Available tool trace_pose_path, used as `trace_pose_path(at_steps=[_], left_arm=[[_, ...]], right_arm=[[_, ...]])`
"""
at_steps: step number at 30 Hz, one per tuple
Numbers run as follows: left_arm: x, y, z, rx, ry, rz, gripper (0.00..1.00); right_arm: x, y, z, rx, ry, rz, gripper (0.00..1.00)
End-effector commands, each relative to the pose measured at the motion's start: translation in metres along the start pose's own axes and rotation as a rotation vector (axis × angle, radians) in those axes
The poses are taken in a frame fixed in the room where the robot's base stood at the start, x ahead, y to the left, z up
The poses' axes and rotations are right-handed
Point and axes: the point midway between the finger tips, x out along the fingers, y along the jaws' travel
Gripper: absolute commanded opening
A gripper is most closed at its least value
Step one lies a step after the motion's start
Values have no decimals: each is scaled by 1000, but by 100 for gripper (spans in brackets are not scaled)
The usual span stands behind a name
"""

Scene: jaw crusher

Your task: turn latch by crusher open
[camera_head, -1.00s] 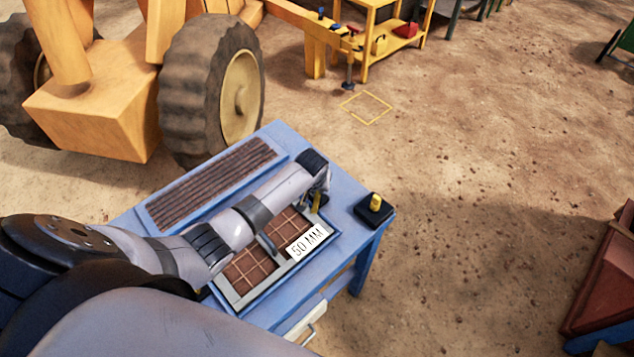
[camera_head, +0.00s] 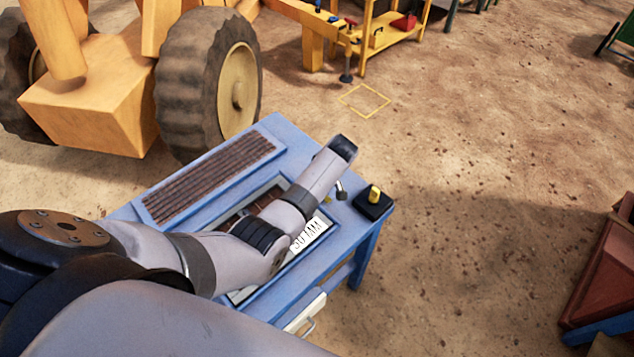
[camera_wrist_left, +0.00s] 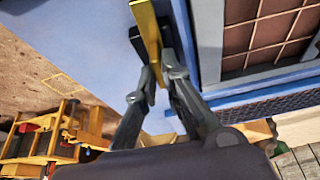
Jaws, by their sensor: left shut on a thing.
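The latch is a yellow bar (camera_wrist_left: 147,28) on a dark base, on the blue table next to the grid frame in the left wrist view. My left gripper (camera_wrist_left: 158,80) is shut on the bar, one finger on each side of it. In the head view only a small yellow bit of the latch (camera_head: 327,198) shows beside my left gripper (camera_head: 341,190); my wrist hides most of it. My right gripper is in neither view.
The blue table (camera_head: 345,225) holds a framed grid with a "50 MM" label (camera_head: 308,235), a ribbed tray (camera_head: 210,180) and a black block with a yellow knob (camera_head: 374,205). A large wheel (camera_head: 208,85) stands behind. Open ground lies to the right.

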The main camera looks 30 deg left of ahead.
Motion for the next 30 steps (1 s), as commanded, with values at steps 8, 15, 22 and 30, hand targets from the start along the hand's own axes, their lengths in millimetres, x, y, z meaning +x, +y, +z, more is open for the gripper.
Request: trace_pose_path(at_steps=[8, 15, 22, 30], left_arm=[[0, 1, 0, -78, 2, -31, 0], [0, 1, 0, -94, 1, -38, 0], [0, 1, -1, -94, 0, -37, 0], [0, 1, -1, -93, 0, -37, 24]], right_arm=[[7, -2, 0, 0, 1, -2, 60], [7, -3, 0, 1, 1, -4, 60], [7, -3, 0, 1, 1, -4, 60], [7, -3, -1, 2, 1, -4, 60]])
